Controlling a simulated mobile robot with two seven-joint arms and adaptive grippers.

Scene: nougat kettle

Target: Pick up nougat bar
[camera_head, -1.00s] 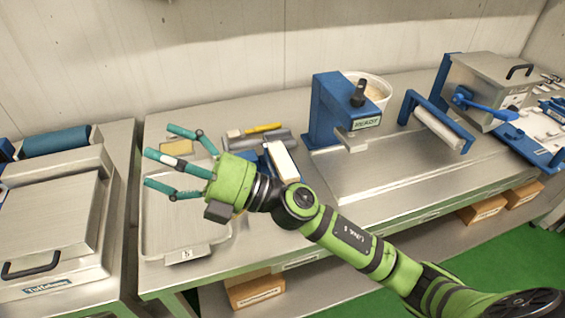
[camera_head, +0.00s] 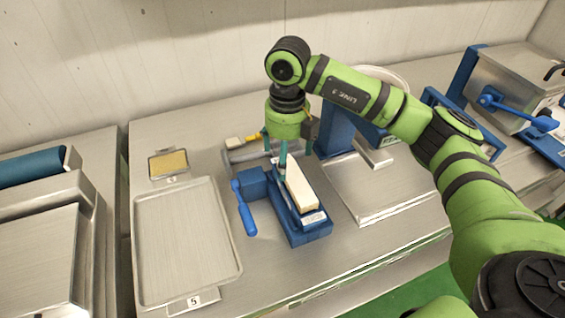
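The nougat bar (camera_head: 300,188), a pale cream block, lies lengthwise on a blue clamp-like holder (camera_head: 314,231) with a blue lever (camera_head: 242,208) on its left. My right gripper (camera_head: 291,152) points straight down over the far end of the bar. Its teal fingers are spread, one by the bar's left side and one by its right, with another behind. They look open; whether any finger touches the bar cannot be told. My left gripper is out of view.
An empty metal tray (camera_head: 186,245) marked 5 lies left of the holder. A small tray (camera_head: 168,165) with a yellowish slab is behind it. A blue press stands to the right.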

